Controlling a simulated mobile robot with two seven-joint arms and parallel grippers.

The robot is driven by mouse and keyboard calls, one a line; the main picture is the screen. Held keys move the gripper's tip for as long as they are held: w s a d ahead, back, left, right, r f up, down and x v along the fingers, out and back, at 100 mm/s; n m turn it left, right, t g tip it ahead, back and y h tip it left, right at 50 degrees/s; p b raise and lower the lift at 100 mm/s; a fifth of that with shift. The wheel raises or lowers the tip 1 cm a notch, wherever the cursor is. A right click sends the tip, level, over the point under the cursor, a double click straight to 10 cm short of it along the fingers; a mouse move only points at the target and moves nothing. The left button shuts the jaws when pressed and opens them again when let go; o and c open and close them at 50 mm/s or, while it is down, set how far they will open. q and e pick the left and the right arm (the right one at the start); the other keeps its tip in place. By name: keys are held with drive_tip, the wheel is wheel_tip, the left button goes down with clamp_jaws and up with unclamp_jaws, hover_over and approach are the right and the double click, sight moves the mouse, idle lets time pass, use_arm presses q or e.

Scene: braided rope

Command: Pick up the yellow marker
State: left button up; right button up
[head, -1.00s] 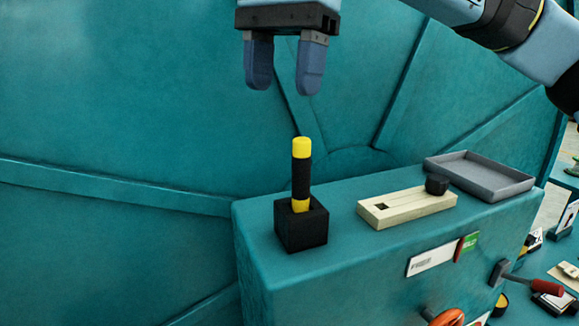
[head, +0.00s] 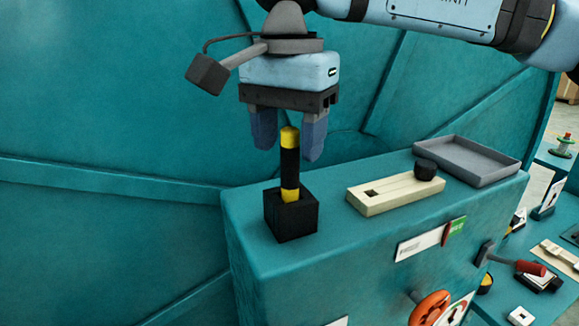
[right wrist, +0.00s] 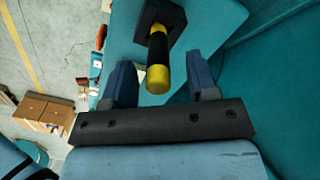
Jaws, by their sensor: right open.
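The yellow marker (head: 289,160) has a yellow top, a black middle and a yellow lower end. It stands upright in a black square holder (head: 291,214) on the teal cabinet top. My right gripper (head: 289,150) is open, pointing down, with its fingers on either side of the marker's upper part. In the right wrist view the marker (right wrist: 158,62) shows between the two blue fingers, its yellow tip nearest the camera, with gaps on both sides. The holder (right wrist: 160,20) is beyond it. My left gripper is out of view.
A pale wooden block (head: 392,193) with a black knob (head: 425,169) lies right of the holder. A grey tray (head: 470,158) sits behind it.

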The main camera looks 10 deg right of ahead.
sight(290, 180)
drive_tip(key=shift+f, duration=1.4)
drive_tip(key=shift+s, duration=0.1)
clamp_jaws()
drive_tip(key=shift+r, duration=0.1)
